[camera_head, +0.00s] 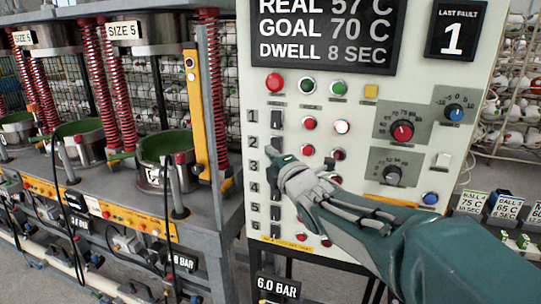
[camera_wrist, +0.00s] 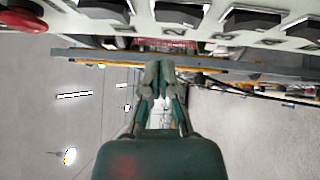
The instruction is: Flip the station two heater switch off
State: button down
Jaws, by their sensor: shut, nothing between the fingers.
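The white control panel (camera_head: 258,60) carries a column of black rocker switches beside the numbers 1 to 6. The station two switch (camera_head: 277,144) is beside the "2"; its on or off position is too small to tell. In the wrist view, the switch by the "2" (camera_wrist: 180,12) is at the top, above my fingertips. My gripper (camera_head: 276,156) is shut and empty, its tips just below switch two in the head view and partly covering switch three. In the wrist view, my gripper (camera_wrist: 159,66) points up toward the panel edge; contact with a switch cannot be told.
Red buttons and lamps (camera_head: 309,123) sit right of the switches. A display (camera_head: 325,35) reads real 57 C, goal 70 C. Dials (camera_head: 402,131) are further right. A grey press frame with red springs (camera_head: 118,80) and a yellow bar (camera_head: 193,105) stands close on the left.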

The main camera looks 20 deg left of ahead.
jog(key=r+v, duration=0.1)
jog(key=v, duration=0.9)
jog(key=shift+s+r, duration=0.25)
jog(key=shift+r, duration=0.15)
jog(key=shift+d, duration=0.1)
jog(key=s+d+f+m+g+h, duration=0.1)
jog(key=s+d+f+m+h, duration=0.1)
jog(key=d+f+m+h, duration=0.25)
jog(key=s+d+f+m+h, duration=0.1)
jog(key=s+d+m+h, duration=0.15)
jog(key=d+m, duration=0.45)
jog(key=s+d+f+m+g+h, duration=0.1)
jog(key=d+f+m+h, duration=0.1)
jog(key=d+m+h, duration=0.4)
jog(key=s+d+f+m+g, duration=0.3)
jog(key=s+f+m, duration=0.1)
jog(key=s, duration=0.3)
jog(key=s+d+f+m+g, duration=0.3)
jog(key=s+f+m, duration=0.1)
jog(key=s, duration=0.4)
jog(key=shift+s+d+f+m+g+y, duration=0.2)
jog(key=shift+d+f+m+g+y, duration=0.15)
jog(key=shift+m, duration=0.5)
